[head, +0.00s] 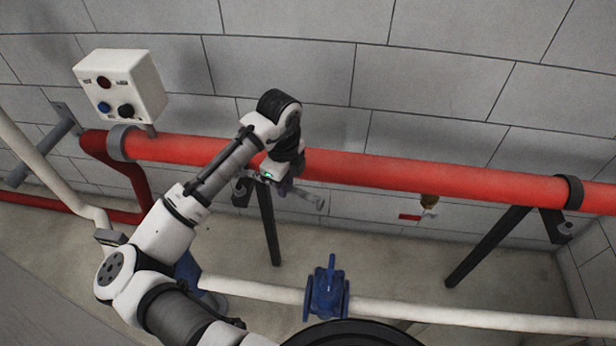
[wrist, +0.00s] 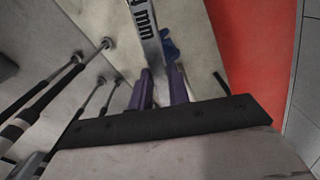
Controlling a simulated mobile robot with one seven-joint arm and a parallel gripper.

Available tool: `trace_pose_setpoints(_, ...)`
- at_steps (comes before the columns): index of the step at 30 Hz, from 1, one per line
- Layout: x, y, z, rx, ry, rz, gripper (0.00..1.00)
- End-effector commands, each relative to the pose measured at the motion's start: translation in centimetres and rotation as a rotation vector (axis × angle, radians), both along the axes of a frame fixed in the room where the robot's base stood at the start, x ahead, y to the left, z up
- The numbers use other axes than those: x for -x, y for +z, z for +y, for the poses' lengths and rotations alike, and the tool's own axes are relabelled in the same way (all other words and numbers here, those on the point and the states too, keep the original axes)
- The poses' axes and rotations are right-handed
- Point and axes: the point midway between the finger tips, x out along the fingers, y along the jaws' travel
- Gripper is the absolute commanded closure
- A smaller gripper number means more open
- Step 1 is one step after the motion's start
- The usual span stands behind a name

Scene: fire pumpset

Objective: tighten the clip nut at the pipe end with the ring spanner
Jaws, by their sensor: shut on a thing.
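My gripper (head: 283,186) is shut on the ring spanner (head: 309,197), just below and in front of the red pipe (head: 430,176). In the head view the grey spanner sticks out to the right, clear of any nut. In the wrist view my gripper (wrist: 163,88) shows purple fingers on both sides of the spanner's shank (wrist: 146,24), which is marked "mm"; its far end is out of that view. A dark clip (head: 573,193) rings the pipe at the far right. A small grey nut-like part (head: 564,229) sits on the bracket below it. A grey clip (head: 120,143) rings the pipe's left part.
Black slanted legs (head: 488,246) stand under the pipe. A white pipe with a blue valve (head: 327,291) runs low in front. A control box (head: 121,84) is at upper left. The grey wall is close behind.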

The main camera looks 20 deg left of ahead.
Motion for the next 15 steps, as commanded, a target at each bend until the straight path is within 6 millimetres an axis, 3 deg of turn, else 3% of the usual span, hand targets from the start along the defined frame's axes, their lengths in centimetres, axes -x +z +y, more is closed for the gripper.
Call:
trace_pose_setpoints(4, 0.96, 0.28, 0.45, 0.0, -0.036, -0.002, 1.0)
trace_pose_setpoints(15, 0.98, 0.27, 0.45, 0.0, -0.04, -0.003, 1.0)
